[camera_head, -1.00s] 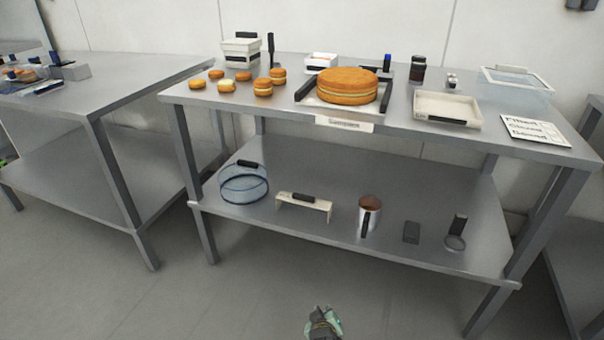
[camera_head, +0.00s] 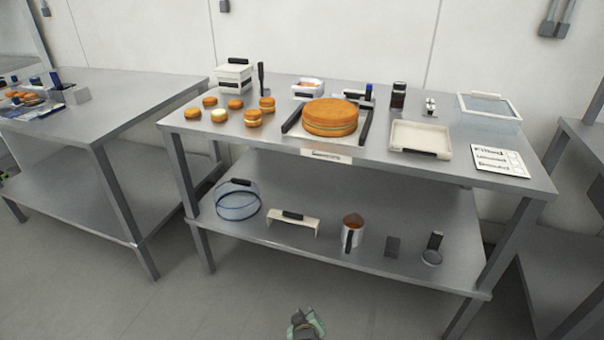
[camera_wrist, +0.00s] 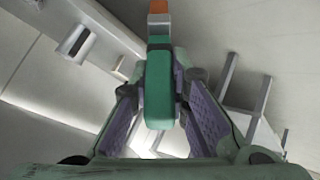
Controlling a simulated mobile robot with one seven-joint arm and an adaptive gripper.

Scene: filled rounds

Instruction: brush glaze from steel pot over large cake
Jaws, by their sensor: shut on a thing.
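The large cake (camera_head: 330,117), round and golden with a pale filling line, sits on a board between two dark bars on the table top. The steel pot (camera_head: 347,241), with a black handle and brown contents, stands on the lower shelf below it. My gripper (camera_head: 305,323) shows at the bottom edge of the head view, in front of and well apart from the table. In the wrist view my gripper (camera_wrist: 160,95) is shut on a green-handled brush (camera_wrist: 157,85) with a grey band and an orange-brown end. Its far end is cut off by the frame.
Several small cakes (camera_head: 253,118) stand left of the large cake. A cream tray (camera_head: 420,136), a label card (camera_head: 499,160) and a clear bin (camera_head: 490,112) are to the right. A blue-rimmed round cover (camera_head: 238,201) and a cream stand (camera_head: 293,224) share the shelf. Open floor lies in front.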

